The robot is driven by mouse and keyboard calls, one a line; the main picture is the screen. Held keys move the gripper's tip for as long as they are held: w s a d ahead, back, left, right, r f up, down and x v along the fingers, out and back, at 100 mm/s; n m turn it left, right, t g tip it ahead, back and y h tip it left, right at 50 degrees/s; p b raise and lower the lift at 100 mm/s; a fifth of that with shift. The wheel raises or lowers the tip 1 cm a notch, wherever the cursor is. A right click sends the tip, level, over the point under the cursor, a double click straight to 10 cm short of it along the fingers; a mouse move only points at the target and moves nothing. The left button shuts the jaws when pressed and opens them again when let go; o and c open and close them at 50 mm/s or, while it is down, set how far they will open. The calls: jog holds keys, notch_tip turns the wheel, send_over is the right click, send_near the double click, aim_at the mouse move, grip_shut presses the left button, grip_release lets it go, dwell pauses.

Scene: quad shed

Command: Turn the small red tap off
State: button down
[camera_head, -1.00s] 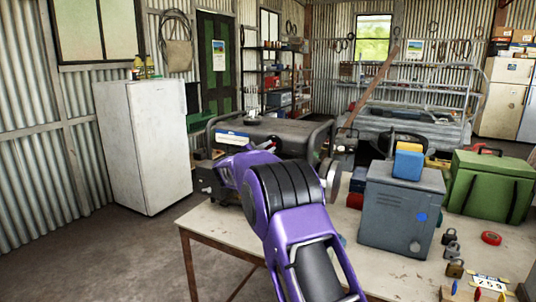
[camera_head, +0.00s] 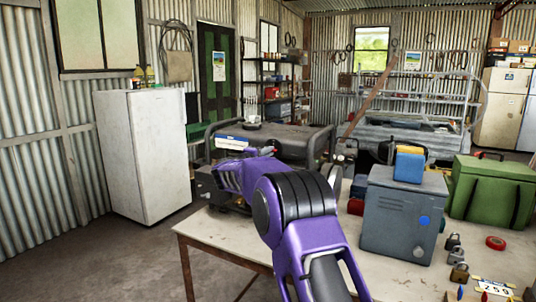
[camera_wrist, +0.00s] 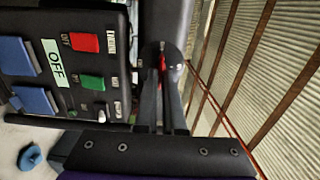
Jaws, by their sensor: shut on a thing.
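In the wrist view, a small sliver of red, seemingly the small red tap (camera_wrist: 162,62), shows between the tips of my gripper (camera_wrist: 161,78). The fingers are close together on it, and most of it is hidden by them. It sits beside the dark control panel (camera_wrist: 72,15) of a generator, close to a dark rounded body. How far the tap is turned cannot be made out. In the head view, the generator (camera_head: 290,140) stands behind my purple arm. My fingertips and the tap are hidden there.
The panel carries a red switch (camera_wrist: 84,42), a green switch (camera_wrist: 92,83), an OFF label (camera_wrist: 56,62) and blue covers (camera_wrist: 40,100). On the bench (camera_head: 205,235) stand a grey metal box (camera_head: 400,215), a green case (camera_head: 488,190) and several padlocks. A white fridge (camera_head: 145,150) stands left.

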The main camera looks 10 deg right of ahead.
dwell(0.5)
jog(key=c, duration=1)
grip_release()
jog(key=v, duration=1.7)
jog(key=shift+s, duration=0.15)
